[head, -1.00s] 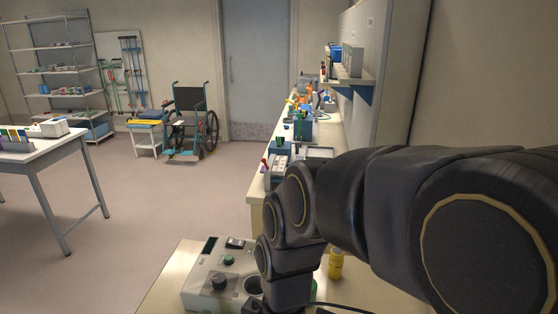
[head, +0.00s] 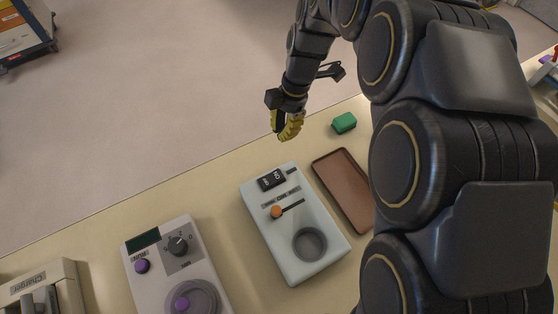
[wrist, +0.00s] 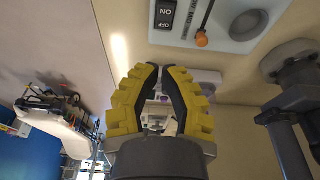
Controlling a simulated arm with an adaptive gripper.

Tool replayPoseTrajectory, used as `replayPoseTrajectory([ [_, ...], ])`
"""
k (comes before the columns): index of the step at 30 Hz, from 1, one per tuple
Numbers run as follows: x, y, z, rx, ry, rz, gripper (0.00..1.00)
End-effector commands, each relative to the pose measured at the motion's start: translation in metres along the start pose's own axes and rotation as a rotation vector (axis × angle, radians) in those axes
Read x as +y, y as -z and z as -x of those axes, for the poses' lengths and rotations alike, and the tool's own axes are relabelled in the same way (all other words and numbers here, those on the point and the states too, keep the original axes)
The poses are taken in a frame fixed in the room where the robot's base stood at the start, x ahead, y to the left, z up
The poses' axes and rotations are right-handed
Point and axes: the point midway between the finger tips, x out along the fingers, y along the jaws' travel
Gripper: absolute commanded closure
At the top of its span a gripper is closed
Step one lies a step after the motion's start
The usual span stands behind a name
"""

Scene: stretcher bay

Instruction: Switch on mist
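A pale grey-blue device (head: 278,238) sits on the bench in the head view. It has a black ON/OFF rocker switch (head: 271,179), a slider with an orange knob (head: 277,211) and a round well (head: 309,243). In the wrist view the rocker (wrist: 165,14) and orange knob (wrist: 201,40) show near the top.
Left of the device is another unit (head: 175,264) with a dial, purple buttons and a small screen. A charger (head: 45,290) stands further left. A brown tray (head: 345,188) and a green block (head: 344,123) lie to the right. Open floor lies beyond the bench.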

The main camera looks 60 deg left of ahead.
Motion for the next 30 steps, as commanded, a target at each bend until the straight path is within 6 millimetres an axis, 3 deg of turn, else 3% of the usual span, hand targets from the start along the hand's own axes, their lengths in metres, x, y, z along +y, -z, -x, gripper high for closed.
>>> replayPoseTrajectory([
  [7, -0.001, 0.0, -0.001, 0.0, 0.0, -0.004, 1.0],
  [11, -0.001, 0.0, -0.013, 0.001, 0.003, -0.004, 1.0],
  [24, -0.002, 0.0, -0.102, 0.001, 0.005, -0.005, 1.0],
  [30, -0.001, -0.011, -0.127, -0.001, 0.0, -0.006, 1.0],
])
